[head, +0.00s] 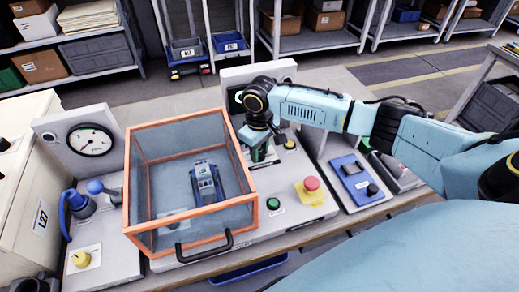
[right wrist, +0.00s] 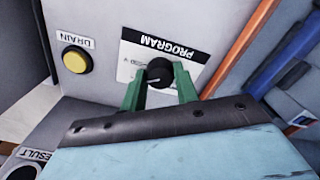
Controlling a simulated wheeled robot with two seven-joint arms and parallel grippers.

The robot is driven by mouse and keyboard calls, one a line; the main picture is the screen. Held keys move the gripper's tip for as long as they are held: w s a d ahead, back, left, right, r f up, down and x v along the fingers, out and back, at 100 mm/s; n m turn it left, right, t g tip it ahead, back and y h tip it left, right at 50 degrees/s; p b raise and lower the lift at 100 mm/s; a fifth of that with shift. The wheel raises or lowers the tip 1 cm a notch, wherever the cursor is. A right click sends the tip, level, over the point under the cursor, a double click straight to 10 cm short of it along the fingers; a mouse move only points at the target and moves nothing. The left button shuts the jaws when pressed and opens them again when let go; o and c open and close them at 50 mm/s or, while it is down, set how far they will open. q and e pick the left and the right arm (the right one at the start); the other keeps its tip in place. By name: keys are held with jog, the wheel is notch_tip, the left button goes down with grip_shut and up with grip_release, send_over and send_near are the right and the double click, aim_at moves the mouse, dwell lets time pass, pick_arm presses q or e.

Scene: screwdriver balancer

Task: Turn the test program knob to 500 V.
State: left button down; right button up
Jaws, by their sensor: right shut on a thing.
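The test program knob (right wrist: 157,73) is a black round knob on a white plate marked PROGRAM (right wrist: 188,56), upside down in the right wrist view. My right gripper (right wrist: 159,78) has its two green fingers on either side of the knob and is shut on it. The voltage marks and the knob's pointer are too small or covered to read. My left gripper is not in view.
A yellow DRAIN button (right wrist: 75,60) sits beside the plate. The orange-framed clear box (head: 188,228) with a blue-grey device (head: 207,184) inside stands close by. A red mushroom button (head: 311,183) and a green button (head: 273,203) are in front.

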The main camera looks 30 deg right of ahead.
aim_at(260, 153)
jog(key=shift+r+m+p, duration=0.2)
jog(key=shift+m+p, duration=1.9)
jog(key=shift+p, duration=1.95)
jog(key=shift+f+m+p, duration=0.15)
jog(key=shift+m+p, duration=0.85)
jog(key=shift+p, duration=0.05)
jog(key=o, duration=1)
jog(key=shift+c, duration=0.2)
notch_tip(260, 153, up, 13)
jog(key=p, duration=0.1)
jog(key=shift+s, duration=0.1)
